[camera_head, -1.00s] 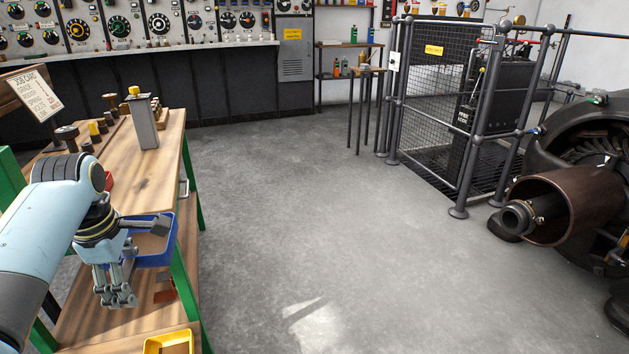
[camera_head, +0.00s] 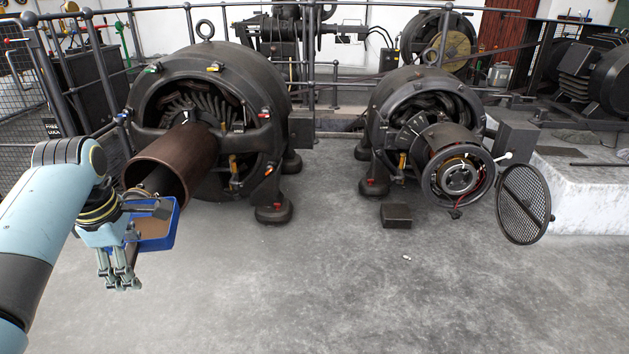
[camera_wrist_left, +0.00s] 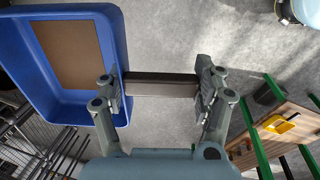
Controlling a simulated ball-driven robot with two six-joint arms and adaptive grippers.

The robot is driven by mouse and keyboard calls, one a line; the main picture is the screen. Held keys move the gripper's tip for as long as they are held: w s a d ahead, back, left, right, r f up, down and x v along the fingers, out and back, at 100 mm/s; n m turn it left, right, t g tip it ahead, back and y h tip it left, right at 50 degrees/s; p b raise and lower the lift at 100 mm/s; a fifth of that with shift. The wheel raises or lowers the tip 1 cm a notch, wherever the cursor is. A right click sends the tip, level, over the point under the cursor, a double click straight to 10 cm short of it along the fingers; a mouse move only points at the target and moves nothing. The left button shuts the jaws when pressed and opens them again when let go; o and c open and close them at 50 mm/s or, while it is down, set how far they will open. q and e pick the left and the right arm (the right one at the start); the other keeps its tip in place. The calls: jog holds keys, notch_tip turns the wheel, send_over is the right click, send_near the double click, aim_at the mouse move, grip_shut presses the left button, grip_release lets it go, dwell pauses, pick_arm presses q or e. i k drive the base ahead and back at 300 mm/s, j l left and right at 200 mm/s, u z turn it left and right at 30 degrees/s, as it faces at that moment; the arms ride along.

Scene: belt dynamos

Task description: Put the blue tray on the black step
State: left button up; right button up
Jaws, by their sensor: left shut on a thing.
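The blue tray (camera_head: 160,228) has a brown floor and hangs in the air at the left of the head view. It also shows in the left wrist view (camera_wrist_left: 112,45), at the upper left. My left gripper (camera_head: 135,238) is shut on the tray's dark bar-like handle (camera_wrist_left: 160,85), which spans between the fingers in the wrist view. The tray looks empty and about level. The black step (camera_head: 396,216) is a low dark block on the floor, in front of the right machine and well to the right of the tray. Its visible top is bare. My right gripper is out of view.
A large dynamo (camera_head: 215,110) with a brown drum (camera_head: 175,165) stands behind the tray. A second dynamo (camera_head: 425,130) stands behind the step. A round mesh cover (camera_head: 523,204) leans by a marble block (camera_head: 590,185). The front floor is open.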

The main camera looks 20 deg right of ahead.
aim_at(392, 212)
jog(key=i+l+z, duration=0.1)
jog(key=i+z, duration=0.15)
jog(key=z, duration=0.2)
jog(key=i+z, duration=0.25)
jog(key=z, duration=0.25)
jog(key=i+z, duration=0.25)
jog(key=z, duration=0.2)
jog(key=i+j+z, duration=0.15)
jog(key=z, duration=0.35)
jog(key=i, duration=0.05)
